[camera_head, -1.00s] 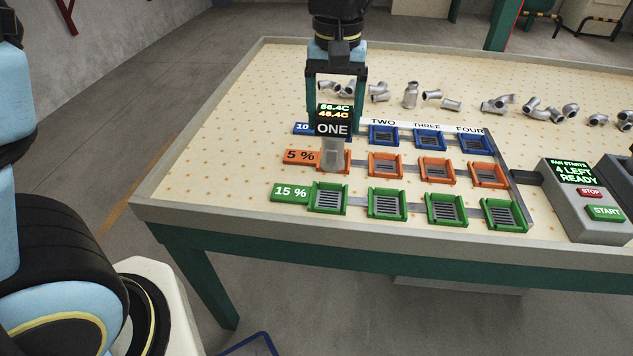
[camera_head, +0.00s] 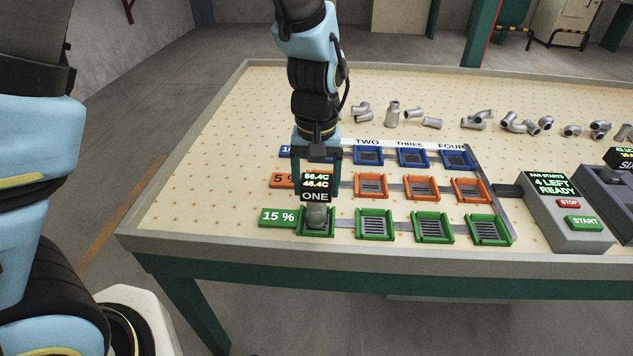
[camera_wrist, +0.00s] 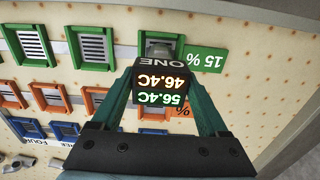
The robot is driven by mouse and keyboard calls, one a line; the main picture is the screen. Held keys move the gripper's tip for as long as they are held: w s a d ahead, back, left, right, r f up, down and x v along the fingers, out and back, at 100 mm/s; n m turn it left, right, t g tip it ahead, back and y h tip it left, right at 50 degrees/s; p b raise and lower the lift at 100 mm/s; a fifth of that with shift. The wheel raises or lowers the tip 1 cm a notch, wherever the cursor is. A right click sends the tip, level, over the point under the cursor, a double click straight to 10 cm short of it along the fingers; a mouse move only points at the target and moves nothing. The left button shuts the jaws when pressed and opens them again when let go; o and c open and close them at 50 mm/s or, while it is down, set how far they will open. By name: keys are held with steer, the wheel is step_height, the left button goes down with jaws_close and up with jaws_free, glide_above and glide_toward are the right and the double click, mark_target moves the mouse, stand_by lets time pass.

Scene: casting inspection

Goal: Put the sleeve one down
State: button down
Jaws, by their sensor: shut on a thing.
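The sleeve one has a black display block (camera_head: 316,186) with "ONE" and the readings 56.4C and 46.4C, above a grey metal body (camera_head: 317,215). My gripper (camera_head: 316,172) is shut on the black block, its fingers on either side. The grey body is at the green tray (camera_head: 302,227) in the first column, in the row marked 15 %. Whether it touches the tray floor I cannot tell. In the wrist view the block (camera_wrist: 161,85) sits between my fingers, and it hides much of the body. The green tray also shows there (camera_wrist: 176,40).
More green trays (camera_head: 374,224) stand to the right, with orange (camera_head: 371,186) and blue trays (camera_head: 368,156) behind. Several pipe fittings (camera_head: 392,114) lie at the back. A control box (camera_head: 568,212) reading "4 LEFT READY" stands right. The table's front edge is close.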

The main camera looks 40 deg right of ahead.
steer(key=shift+s+a+f+b, duration=0.1)
steer(key=shift+f+b, duration=0.25)
steer(key=shift+f, duration=0.4)
steer(key=shift+c, duration=1.1)
jaws_free()
steer(key=shift+o, duration=1.1)
steer(key=shift+r, duration=0.1)
step_height(320, 180, up, 13)
steer(key=shift+r, duration=0.2)
